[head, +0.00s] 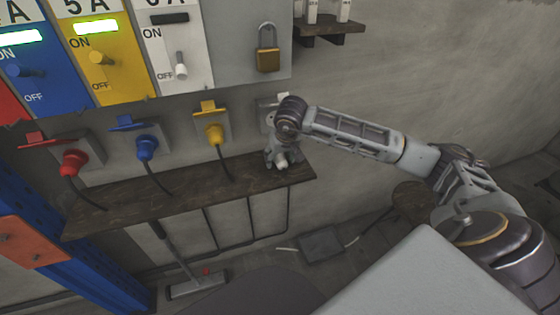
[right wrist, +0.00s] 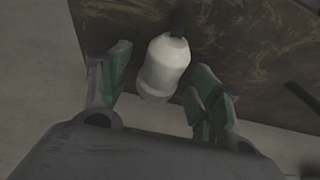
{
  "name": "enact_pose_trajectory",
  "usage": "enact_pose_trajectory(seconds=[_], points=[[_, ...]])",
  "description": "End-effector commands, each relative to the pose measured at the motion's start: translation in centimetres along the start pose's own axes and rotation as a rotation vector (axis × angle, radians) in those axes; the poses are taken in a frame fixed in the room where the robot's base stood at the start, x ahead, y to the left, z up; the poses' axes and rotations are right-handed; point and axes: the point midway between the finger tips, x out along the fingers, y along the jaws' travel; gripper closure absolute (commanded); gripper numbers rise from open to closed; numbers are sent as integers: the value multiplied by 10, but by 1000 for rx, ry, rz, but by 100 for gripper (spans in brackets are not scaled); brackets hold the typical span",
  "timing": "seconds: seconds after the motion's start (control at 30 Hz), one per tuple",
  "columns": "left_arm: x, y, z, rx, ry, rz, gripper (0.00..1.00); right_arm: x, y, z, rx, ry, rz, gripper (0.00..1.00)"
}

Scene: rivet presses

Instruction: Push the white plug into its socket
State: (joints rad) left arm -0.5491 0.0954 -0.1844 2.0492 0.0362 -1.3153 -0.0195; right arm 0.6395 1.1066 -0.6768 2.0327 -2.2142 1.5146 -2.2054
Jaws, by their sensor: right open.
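The white plug (right wrist: 163,66) is between the spread fingers of my right gripper (right wrist: 158,80) in the right wrist view, over the brown shelf, with a dark cable at its far end. In the head view my right gripper (head: 283,154) points down at the right end of the shelf, with the pale plug (head: 282,162) just visible at its fingers. The gripper is open. A pale socket plate (head: 267,102) shows on the wall above, mostly hidden by my right wrist. My left gripper is out of view.
The wooden shelf (head: 150,197) runs below the sockets. Red (head: 73,161), blue (head: 147,148) and yellow (head: 214,134) plugs sit in sockets to the left, their cables hanging to the shelf. Switch panels and a padlock (head: 268,58) are above.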

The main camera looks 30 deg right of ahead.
Motion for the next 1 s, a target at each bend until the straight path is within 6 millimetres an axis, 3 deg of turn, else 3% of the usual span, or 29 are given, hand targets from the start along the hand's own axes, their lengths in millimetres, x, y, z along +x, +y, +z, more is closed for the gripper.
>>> enact_pose_trajectory(seconds=[0.27,0.63,1.0], points=[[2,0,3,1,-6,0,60,0,0,0,0,0,0,38],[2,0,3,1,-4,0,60,0,0,0,1,0,0,82],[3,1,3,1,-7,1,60,-2,0,-1,1,1,0,84]])
